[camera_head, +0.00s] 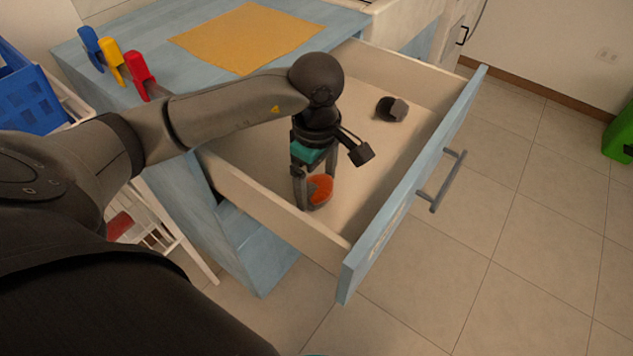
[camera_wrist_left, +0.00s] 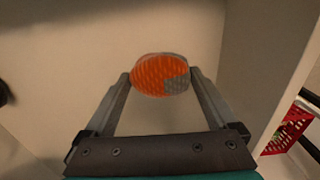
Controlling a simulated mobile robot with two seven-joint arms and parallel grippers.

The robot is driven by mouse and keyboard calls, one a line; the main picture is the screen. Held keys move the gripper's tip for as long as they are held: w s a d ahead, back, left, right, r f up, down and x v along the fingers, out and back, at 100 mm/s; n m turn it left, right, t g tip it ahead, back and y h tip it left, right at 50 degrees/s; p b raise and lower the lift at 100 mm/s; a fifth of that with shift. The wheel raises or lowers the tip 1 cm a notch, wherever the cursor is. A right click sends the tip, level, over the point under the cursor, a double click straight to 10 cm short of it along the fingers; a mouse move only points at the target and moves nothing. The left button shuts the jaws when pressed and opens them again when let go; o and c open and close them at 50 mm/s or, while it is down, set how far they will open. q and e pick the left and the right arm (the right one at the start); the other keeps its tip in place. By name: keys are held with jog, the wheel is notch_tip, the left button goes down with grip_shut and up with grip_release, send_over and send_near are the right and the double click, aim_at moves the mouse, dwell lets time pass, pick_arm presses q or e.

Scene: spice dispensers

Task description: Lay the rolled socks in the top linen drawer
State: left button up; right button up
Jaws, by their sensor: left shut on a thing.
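The top linen drawer (camera_head: 273,204) is pulled open from a light blue cabinet (camera_head: 258,248). My left gripper (camera_head: 316,200) reaches down inside it, near its left side. It is shut on an orange and grey rolled sock (camera_head: 320,188). The rolled sock also shows between the fingers in the left wrist view (camera_wrist_left: 152,74). I cannot tell whether it touches the drawer floor. A dark rolled sock (camera_head: 391,108) lies on the drawer floor near the back. My right gripper is not in view.
The drawer floor between the two rolls is bare. The drawer front with its grey handle (camera_head: 441,181) faces right. A yellow cloth (camera_head: 246,38) and blue, yellow and red clips (camera_head: 138,74) are on the cabinet top. A blue basket (camera_head: 30,97) stands at left.

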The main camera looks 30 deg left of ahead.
aim_at(317, 182)
pick_arm(q)
jog(key=shift+f, duration=0.15)
jog(key=o, duration=1)
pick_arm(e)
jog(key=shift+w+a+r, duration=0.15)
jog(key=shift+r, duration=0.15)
pick_arm(q)
jog(key=shift+r, duration=0.25)
jog(key=shift+r+p, duration=1.95)
jog(key=shift+r, duration=4)
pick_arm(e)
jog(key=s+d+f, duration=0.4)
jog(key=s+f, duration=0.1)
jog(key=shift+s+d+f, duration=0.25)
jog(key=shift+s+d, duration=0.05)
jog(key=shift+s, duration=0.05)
